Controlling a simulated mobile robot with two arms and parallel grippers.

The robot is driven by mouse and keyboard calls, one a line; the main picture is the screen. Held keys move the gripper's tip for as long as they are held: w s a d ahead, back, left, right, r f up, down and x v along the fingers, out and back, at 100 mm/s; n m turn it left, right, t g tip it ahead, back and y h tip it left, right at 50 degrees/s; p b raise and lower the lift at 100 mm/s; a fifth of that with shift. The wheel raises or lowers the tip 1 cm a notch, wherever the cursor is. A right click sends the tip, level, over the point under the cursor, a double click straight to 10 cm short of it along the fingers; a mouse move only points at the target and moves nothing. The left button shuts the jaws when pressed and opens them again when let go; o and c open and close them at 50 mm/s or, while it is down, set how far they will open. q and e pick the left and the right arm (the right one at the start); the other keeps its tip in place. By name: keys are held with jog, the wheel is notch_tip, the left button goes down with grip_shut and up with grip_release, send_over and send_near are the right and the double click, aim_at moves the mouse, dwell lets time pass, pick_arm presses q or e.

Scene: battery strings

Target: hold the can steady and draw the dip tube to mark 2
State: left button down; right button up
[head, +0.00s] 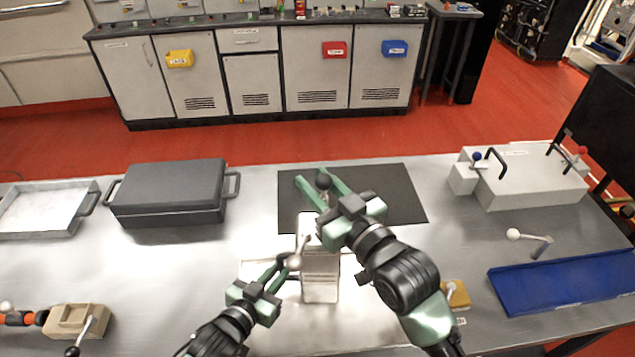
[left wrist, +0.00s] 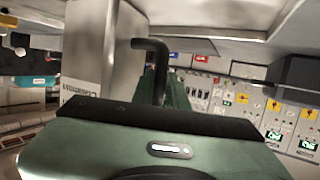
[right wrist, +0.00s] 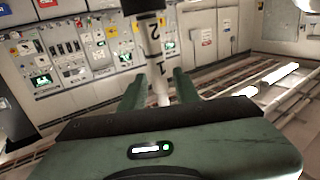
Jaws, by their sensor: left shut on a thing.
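The can (head: 320,278) is a pale, shiny upright box at the table's front middle. It also shows at the left of the left wrist view (left wrist: 90,50). My left gripper (head: 289,263) is shut at the can's side, on its dark bent handle (left wrist: 152,62). The dip tube (right wrist: 153,45) is pale with a black top (head: 323,181) and printed marks 2 and 1, mark 2 above mark 1. My right gripper (right wrist: 157,88) has its fingers apart, one on each side of the tube below mark 1. The tube's lower end is hidden.
A dark mat (head: 395,190) lies behind the can. A black case (head: 168,190) and a tray (head: 45,212) stand at left. A white block with levers (head: 530,180) and a blue tray (head: 560,280) are at right. A beige block (head: 75,320) sits front left.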

pick_arm(q)
jog(key=shift+a+f, duration=0.25)
jog(key=shift+f, duration=0.1)
pick_arm(e)
jog(key=v, duration=1.2)
jog(key=shift+s+f, duration=0.1)
pick_arm(q)
jog(key=c, duration=1.3)
grip_release()
jog(key=shift+w+r, duration=0.1)
jog(key=shift+r, duration=0.1)
